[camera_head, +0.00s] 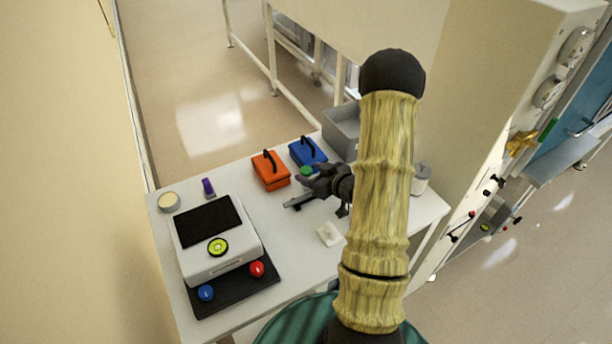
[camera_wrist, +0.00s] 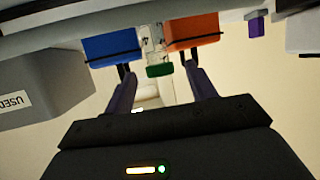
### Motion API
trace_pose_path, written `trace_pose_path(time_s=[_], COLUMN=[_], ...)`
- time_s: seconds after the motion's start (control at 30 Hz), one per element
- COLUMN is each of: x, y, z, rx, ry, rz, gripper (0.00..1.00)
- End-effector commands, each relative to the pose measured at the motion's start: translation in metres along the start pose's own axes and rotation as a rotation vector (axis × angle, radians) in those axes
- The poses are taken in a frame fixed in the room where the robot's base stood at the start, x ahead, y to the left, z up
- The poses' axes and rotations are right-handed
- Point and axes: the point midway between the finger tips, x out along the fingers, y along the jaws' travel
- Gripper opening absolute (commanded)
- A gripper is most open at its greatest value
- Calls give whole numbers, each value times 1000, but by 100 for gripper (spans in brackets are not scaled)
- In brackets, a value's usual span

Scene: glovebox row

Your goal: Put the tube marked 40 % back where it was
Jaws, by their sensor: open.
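A clear tube with a green cap (camera_wrist: 159,70) shows between my fingers in the wrist view. Its green cap (camera_head: 306,170) also shows in the head view, beside the blue box. No mark on the tube can be read. My gripper (camera_wrist: 158,76) is open, with one finger on each side of the cap; I see no clear contact. In the head view my gripper (camera_head: 308,183) is low over the table, in front of the orange and blue boxes. The lower part of the tube and its support are not clear.
An orange box (camera_head: 270,172) and a blue box (camera_head: 305,152) stand at the table's back edge. A grey bin (camera_head: 341,130), marked USED in the wrist view (camera_wrist: 40,90), is beside them. A white device (camera_head: 215,240) fills the left. A small white piece (camera_head: 330,234) lies in front.

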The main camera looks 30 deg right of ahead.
Motion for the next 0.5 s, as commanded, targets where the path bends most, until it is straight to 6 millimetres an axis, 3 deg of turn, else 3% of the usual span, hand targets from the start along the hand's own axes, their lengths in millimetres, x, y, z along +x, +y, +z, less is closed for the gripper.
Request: trace_pose_path(time_s=[0.2,0.5], x=[27,29], y=[-1,-1], z=[-2,0], rx=[-1,-1], ry=[1,1], rz=[-1,0], gripper=[56,56])
